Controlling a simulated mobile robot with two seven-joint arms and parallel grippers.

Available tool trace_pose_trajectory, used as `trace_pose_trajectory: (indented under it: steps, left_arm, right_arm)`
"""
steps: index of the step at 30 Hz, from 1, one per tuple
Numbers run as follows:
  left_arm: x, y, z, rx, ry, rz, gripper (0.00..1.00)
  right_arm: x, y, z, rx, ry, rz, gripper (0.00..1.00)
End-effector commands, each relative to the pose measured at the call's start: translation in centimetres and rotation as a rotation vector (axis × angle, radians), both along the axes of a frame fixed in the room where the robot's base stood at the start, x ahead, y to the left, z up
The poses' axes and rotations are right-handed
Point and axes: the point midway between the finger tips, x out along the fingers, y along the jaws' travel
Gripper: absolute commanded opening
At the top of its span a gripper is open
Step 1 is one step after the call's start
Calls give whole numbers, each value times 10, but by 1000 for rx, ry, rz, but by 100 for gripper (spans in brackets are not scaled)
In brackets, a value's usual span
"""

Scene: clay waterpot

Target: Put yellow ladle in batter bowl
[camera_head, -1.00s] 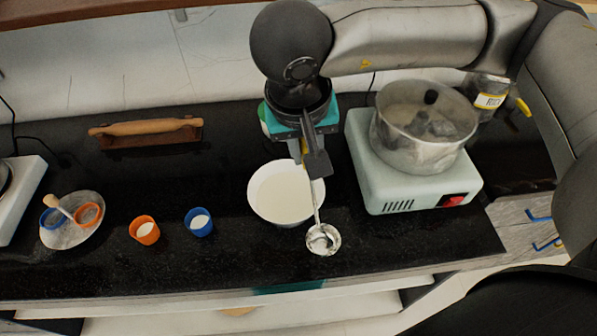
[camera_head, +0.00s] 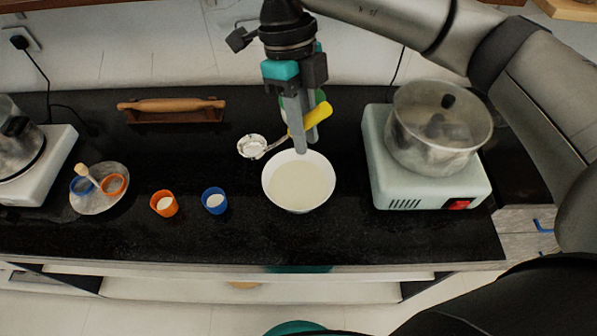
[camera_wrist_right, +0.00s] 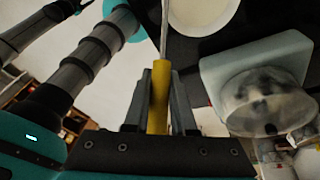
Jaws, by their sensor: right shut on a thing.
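The ladle has a yellow handle (camera_head: 318,116), a thin metal stem and a round metal cup (camera_head: 252,146). My right gripper (camera_head: 307,143) is shut on the handle, above the back edge of the batter bowl. The handle also shows between the fingers in the right wrist view (camera_wrist_right: 159,101). The cup points left and lies outside the bowl, behind its left side; its height above the counter is unclear. The white batter bowl (camera_head: 269,188) holds pale batter and stands upright on the counter; part of it shows in the right wrist view (camera_wrist_right: 203,12). My left gripper is not seen.
A hotplate (camera_head: 378,160) with a lidded steel pot (camera_head: 432,145) stands right of the bowl. Blue (camera_head: 214,201) and orange (camera_head: 164,204) cups stand left. A rolling pin (camera_head: 170,105) lies at the back. The black counter (camera_head: 250,240) is clear in front of the bowl.

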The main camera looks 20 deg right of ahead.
Motion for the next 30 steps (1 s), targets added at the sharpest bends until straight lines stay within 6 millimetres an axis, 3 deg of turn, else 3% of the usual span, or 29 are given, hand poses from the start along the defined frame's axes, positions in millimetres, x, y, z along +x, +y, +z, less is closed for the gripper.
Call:
trace_pose_trajectory:
  steps: [12,21,26,30]
  left_arm:
    - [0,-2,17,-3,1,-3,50]
    - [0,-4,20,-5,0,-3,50]
    - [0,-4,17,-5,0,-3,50]
    - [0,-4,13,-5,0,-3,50]
  right_arm:
    - [-3,10,13,1,2,-837,0]
    - [-4,12,14,-3,-1,-1125,0]
    - [-5,12,-9,-8,3,-1147,0]
    - [-5,12,-47,-9,3,-1147,0]
